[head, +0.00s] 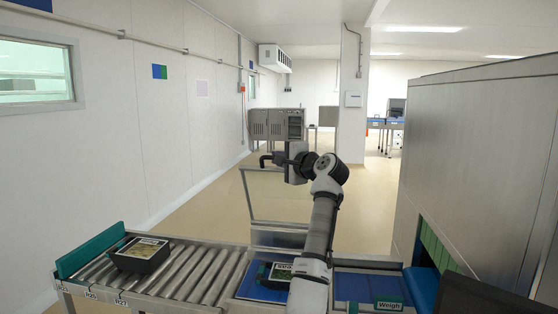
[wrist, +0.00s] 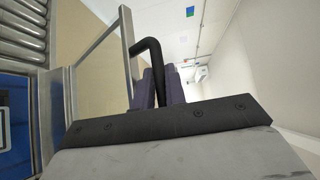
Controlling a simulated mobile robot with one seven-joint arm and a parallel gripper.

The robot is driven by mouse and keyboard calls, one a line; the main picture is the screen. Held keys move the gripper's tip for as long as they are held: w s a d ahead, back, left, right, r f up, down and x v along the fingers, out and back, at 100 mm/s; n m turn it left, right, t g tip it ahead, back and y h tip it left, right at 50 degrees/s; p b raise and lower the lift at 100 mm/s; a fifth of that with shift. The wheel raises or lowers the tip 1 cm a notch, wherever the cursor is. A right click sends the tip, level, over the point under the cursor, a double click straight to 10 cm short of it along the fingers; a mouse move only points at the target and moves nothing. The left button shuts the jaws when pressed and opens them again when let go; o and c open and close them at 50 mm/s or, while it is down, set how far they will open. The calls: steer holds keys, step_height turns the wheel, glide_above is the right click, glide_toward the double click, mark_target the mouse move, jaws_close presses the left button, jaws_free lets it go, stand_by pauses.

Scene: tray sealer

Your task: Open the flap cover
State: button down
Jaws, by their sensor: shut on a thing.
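The flap cover (head: 246,195) is a clear panel in a thin metal frame. It stands roughly upright, leaning a little, above the far side of the conveyor in the head view. Its metal frame (wrist: 97,38) also shows in the wrist view. A black bent handle (head: 263,162) is at its top edge, and the handle (wrist: 148,48) runs to between my fingers in the wrist view. My gripper (head: 273,158) is shut on the handle; in the wrist view its fingers (wrist: 158,90) partly hide the grip.
Below is a roller conveyor (head: 190,272) with a filled black tray (head: 140,254) at left. Another tray (head: 280,271) lies on the blue section beside my arm. A blue plate labelled Weigh (head: 365,287) is right. A large steel housing (head: 480,150) bounds the right.

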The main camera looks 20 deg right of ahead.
steer(key=c, duration=1.5)
jaws_free()
steer(key=shift+o, duration=0.2)
steer(key=shift+s, duration=0.1)
steer(key=shift+s+d+b, duration=0.1)
steer(key=shift+s+b, duration=0.2)
steer(key=b+v, duration=0.5)
steer(key=v, duration=0.8)
steer(key=shift+b, duration=0.3)
